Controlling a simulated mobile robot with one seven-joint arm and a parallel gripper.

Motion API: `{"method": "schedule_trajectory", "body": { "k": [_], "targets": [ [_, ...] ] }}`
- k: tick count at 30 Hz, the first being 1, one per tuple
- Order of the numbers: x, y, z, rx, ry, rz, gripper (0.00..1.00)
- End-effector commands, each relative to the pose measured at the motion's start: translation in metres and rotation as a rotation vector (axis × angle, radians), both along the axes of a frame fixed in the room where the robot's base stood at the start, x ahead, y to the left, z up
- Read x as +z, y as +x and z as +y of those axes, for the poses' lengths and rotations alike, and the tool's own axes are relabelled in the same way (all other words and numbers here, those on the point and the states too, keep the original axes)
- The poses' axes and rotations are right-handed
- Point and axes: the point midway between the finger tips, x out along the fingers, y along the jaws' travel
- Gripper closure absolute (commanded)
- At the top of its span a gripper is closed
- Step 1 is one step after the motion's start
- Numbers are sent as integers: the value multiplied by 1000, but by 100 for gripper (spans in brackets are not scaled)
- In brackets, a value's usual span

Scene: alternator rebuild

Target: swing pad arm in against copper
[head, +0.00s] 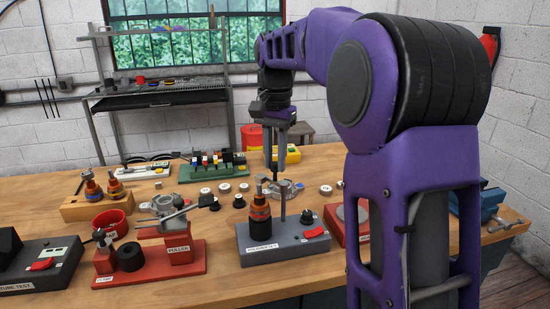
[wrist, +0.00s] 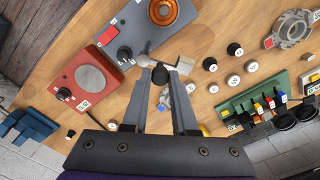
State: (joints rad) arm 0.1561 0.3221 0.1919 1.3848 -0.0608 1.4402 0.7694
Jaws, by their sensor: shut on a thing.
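The grey polisher base (head: 285,246) stands at the front middle of the bench. An upright rotor with copper-coloured bands (head: 260,217) sits on it; its copper top (wrist: 165,12) shows at the upper edge of the wrist view. My gripper (head: 277,172) is above and behind the base. In the wrist view my gripper (wrist: 161,68) has its fingers converging on a small dark round piece with light grey metal beside it, probably the pad arm (wrist: 160,76). The fingers hide part of it. In the wrist view the held piece looks apart from the copper; the exact gap is unclear.
A red puller fixture (head: 150,266) stands left of the base, and a red block with a grey disc (head: 345,218) stands right. Several small round parts lie behind it. A green rack (head: 215,170) is farther back. A blue vise (head: 480,205) is at the right edge.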

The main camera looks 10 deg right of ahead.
Motion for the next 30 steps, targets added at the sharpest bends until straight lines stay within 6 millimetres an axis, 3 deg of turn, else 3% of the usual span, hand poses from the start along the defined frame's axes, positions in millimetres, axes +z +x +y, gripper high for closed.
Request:
{"method": "schedule_trajectory", "body": {
  "k": [14,30],
  "targets": [
    [3,-2,3,126,-1,2,100],
    [3,-13,9,605,1,2,100]
  ]
}}
